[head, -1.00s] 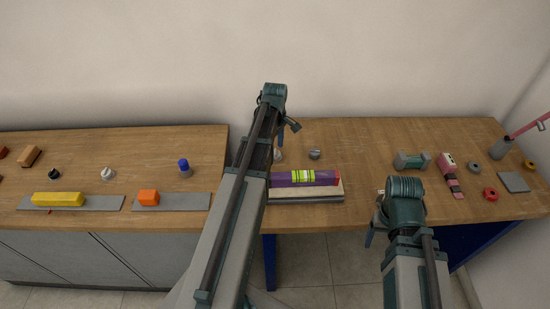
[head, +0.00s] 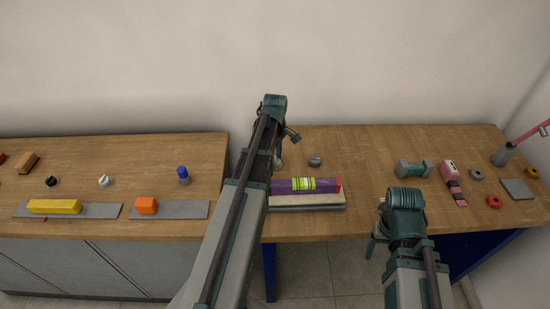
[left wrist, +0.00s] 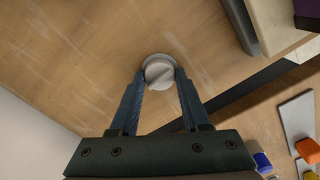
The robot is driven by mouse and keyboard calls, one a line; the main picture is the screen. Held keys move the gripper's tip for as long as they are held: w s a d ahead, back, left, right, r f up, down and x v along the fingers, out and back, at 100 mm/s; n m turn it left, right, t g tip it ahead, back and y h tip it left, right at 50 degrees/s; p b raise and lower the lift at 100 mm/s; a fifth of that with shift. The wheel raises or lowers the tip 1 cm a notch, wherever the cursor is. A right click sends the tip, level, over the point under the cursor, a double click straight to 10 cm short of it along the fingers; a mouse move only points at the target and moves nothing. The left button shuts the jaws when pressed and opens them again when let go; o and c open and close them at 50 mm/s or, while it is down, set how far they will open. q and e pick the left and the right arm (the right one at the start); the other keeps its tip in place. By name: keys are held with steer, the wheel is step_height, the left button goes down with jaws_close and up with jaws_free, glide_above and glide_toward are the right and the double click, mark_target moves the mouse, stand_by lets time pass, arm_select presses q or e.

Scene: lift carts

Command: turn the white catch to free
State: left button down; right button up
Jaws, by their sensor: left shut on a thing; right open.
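In the left wrist view my left gripper (left wrist: 160,80) is shut on a pale, whitish-grey round catch (left wrist: 159,70) with a raised ridge. The ridge runs diagonally between the two fingertips. In the head view my left gripper (head: 280,150) is over the right-hand table, behind the level, and mostly hides this catch. Another white catch (head: 105,181) stands on the left-hand table, clear of both grippers. My right gripper (head: 373,244) is open at the front edge of the right-hand table; its fingers are largely hidden by its own wrist.
Black (head: 51,181) and blue (head: 183,176) knobs stand on the left-hand table. The right-hand table's back middle is clear.

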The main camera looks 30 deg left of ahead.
arm_select(q)
steer(key=shift+m, duration=0.3)
steer(key=m, duration=0.3)
steer(key=shift+m, duration=0.4)
steer(key=m, duration=0.4)
steer(key=shift+m, duration=0.3)
steer(key=m, duration=0.4)
steer(key=shift+d+m, duration=0.1)
steer(key=shift+m, duration=2.3)
steer(key=shift+c, duration=1.9)
jaws_free()
steer(key=shift+w, duration=0.1)
